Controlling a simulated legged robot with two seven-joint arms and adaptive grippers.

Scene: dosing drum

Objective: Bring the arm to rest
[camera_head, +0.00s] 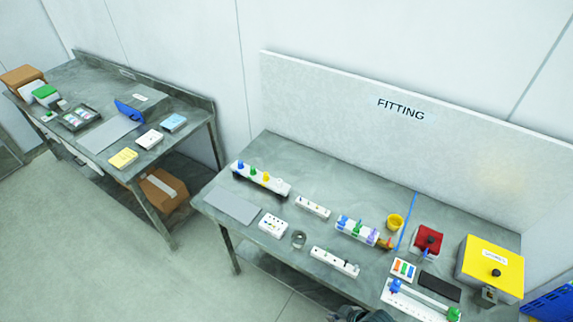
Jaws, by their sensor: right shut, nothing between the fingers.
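My right gripper (358,314) shows only as a dark piece at the bottom edge of the head view, in front of the near edge of the fitting table (228,178). It is shut with nothing in it, and most of it is cut off by the frame. It appears apart from the objects on the table. My left gripper is not in view.
The fitting table holds a rack with coloured knobs (260,178), white strips, a yellow cup (395,222), a red box (428,240) and a yellow box (492,266). A second table (85,73) stands at left. Open floor (100,240) lies at lower left.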

